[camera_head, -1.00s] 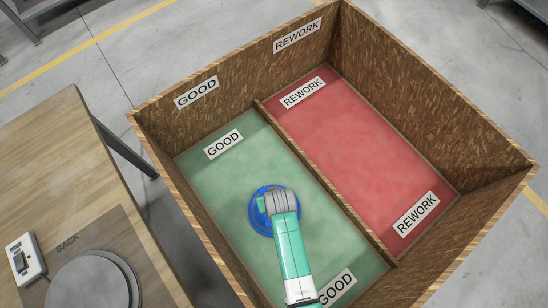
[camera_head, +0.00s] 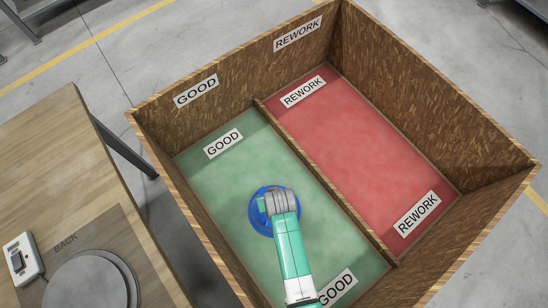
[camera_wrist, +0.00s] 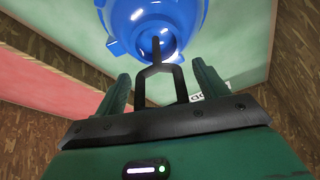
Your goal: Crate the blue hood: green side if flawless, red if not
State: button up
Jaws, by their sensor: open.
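The blue hood (camera_head: 256,222) rests on the green floor of the crate's GOOD side (camera_head: 222,185), partly hidden under my gripper and arm. My gripper (camera_head: 266,206) is right above it. In the wrist view the hood (camera_wrist: 185,20) fills the top middle, glossy and rounded. My gripper's two green fingers (camera_wrist: 160,84) are apart, one on each side of a dark forked stem that reaches to the hood's middle. The red REWORK side (camera_head: 350,140) is empty. No flaw can be made out on the visible part of the hood.
A wooden divider (camera_head: 322,178) splits the crate, and high walls (camera_head: 435,85) surround it. A wooden table (camera_head: 55,150) stands at the left, with a round grey plate (camera_head: 92,285) and a small white switch box (camera_head: 22,258). Green floor around the hood is clear.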

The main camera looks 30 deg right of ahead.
jog(key=p+v, duration=0.4)
jog(key=v, duration=0.3)
jog(key=shift+r, duration=0.4)
jog(key=shift+s, duration=0.1)
jog(key=w+r+t, duration=0.3)
jog(key=w+r, duration=0.4)
jog(key=r, duration=0.2)
jog(key=w+r+t, duration=0.2)
jog(key=w+r, duration=0.4)
jog(key=r, duration=0.3)
jog(key=w+a+r+n+t+h, duration=0.1)
jog(key=w+a+r+t, duration=0.15)
jog(key=r, duration=0.85)
jog(key=w+a+r+t, duration=0.2)
jog(key=r+t, duration=0.2)
jog(key=r, duration=0.7)
jog(key=s+a+r+n+t+y+p, duration=0.15)
jog(key=s+r+t, duration=0.3)
jog(key=r, duration=0.95)
jog(key=s+a+r+t+p, duration=0.25)
jog(key=s+r, duration=0.25)
jog(key=r, duration=0.9)
jog(key=s+a+r+t+p, duration=0.1)
jog(key=s+a+r+t, duration=0.3)
jog(key=r, duration=1)
notch_tip(320, 180, up, 31)
jog(key=p, duration=3.1)
jog(key=shift+s+d+g+y+p, duration=0.2)
jog(key=shift+s+g+y+p, duration=0.15)
jog(key=shift+s, duration=0.05)
